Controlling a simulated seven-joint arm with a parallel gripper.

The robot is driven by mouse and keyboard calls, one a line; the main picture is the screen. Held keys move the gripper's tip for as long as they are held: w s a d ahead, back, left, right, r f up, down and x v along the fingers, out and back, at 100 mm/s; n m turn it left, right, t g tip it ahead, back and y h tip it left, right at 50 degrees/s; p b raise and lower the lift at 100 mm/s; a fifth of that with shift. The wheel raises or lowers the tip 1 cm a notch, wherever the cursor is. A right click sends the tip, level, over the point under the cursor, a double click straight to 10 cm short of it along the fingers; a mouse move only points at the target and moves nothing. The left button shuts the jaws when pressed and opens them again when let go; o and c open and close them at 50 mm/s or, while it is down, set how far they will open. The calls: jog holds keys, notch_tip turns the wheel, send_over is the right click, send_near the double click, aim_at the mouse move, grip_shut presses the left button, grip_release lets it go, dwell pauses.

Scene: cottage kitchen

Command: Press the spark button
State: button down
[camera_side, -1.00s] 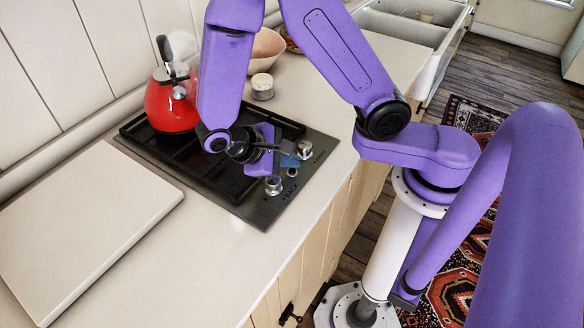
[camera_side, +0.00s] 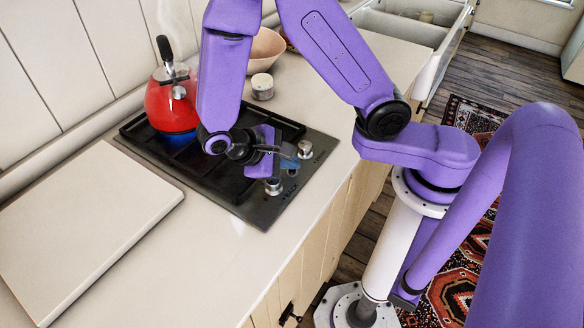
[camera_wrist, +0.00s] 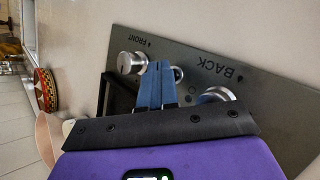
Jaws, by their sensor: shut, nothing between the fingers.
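The spark button (camera_side: 292,172) is a small round metal button between two silver knobs on the dark hob (camera_side: 240,205). In the wrist view the button (camera_wrist: 178,74) shows just beside my fingertips, partly hidden by them. My gripper (camera_side: 290,163) points down over the control strip with its blue fingers together and empty. In the wrist view the fingertips (camera_wrist: 160,66) lie between the knobs, right at the button; I cannot tell whether they touch it. A blue flame (camera_side: 181,135) shows under the red kettle (camera_side: 170,105) at the back of the hob.
One knob (camera_side: 305,149) stands by the FRONT or BACK lettering, and another knob (camera_side: 273,186) is nearer; both are close to my fingers. A pale board (camera_side: 85,225) lies left of the hob. A lidded jar (camera_side: 262,86) and a pink bowl (camera_side: 266,48) stand behind.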

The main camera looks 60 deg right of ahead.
jog(key=shift+r, duration=0.25)
jog(key=shift+r, duration=0.1)
jog(key=shift+r, duration=2.95)
jog(key=s+d+r+n+t+y, duration=0.2)
jog(key=s+n+y, duration=0.2)
jog(key=s, duration=0.1)
jog(key=s+d+r+n+t+y, duration=0.2)
jog(key=s+r+n+y, duration=0.1)
jog(key=s, duration=0.3)
jog(key=shift+s+d+n+y, duration=0.25)
jog(key=shift+n+y, duration=0.45)
jog(key=shift+y, duration=0.2)
